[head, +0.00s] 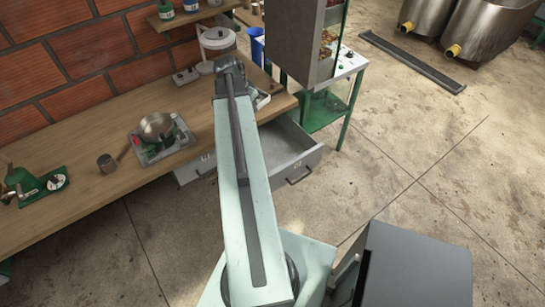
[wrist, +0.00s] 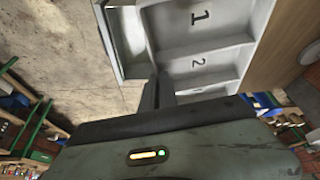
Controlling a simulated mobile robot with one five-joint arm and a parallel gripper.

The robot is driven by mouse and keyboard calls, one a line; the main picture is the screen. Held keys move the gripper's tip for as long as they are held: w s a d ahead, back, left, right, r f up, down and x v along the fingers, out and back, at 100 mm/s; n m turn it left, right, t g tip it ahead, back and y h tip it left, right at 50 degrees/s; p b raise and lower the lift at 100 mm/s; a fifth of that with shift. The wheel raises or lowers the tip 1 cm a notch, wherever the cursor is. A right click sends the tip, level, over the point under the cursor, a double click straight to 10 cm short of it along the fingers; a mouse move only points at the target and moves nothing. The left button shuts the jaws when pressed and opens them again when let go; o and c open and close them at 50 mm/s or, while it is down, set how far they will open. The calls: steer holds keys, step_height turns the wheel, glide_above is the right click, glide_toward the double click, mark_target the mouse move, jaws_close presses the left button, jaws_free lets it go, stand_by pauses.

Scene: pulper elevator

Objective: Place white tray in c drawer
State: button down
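A white tray (wrist: 205,45) with compartments marked 1 and 2 fills the upper middle of the wrist view. My gripper's dark fingers (wrist: 160,92) are at the tray's near left edge. They look close together, but whether they grip the wall is unclear. In the head view my arm hides the gripper. A grey drawer (head: 300,178) stands open below the bench edge, right of my arm. Its front label is too small to read surely.
The wooden bench (head: 95,195) runs along the brick wall. A metal bowl (head: 157,126) sits on a scale at left, beside a small cup (head: 107,162). A green-framed stand (head: 325,105) is close to the right of the drawer. Open floor (head: 430,150) lies at right.

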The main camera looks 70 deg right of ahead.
steer(key=s+d+f+m+b, duration=0.1)
steer(key=s+d+f+b, duration=0.3)
steer(key=f+b, duration=0.45)
steer(key=s+d+f+m+b, duration=0.1)
steer(key=s+d+f+b, duration=0.2)
steer(key=f+b, duration=0.5)
steer(key=g+b, duration=0.1)
steer(key=b, duration=0.6)
glide_above(283, 160)
steer(key=a, duration=0.1)
step_height(283, 160, down, 10)
steer(key=shift+w+a+r+m, duration=0.15)
steer(key=shift+w+a+m, duration=0.05)
steer(key=shift+w+m, duration=0.2)
step_height(283, 160, down, 10)
steer(key=b, duration=1)
steer(key=shift+r, duration=0.1)
steer(key=c, duration=1.6)
jaws_free()
steer(key=shift+c, duration=0.2)
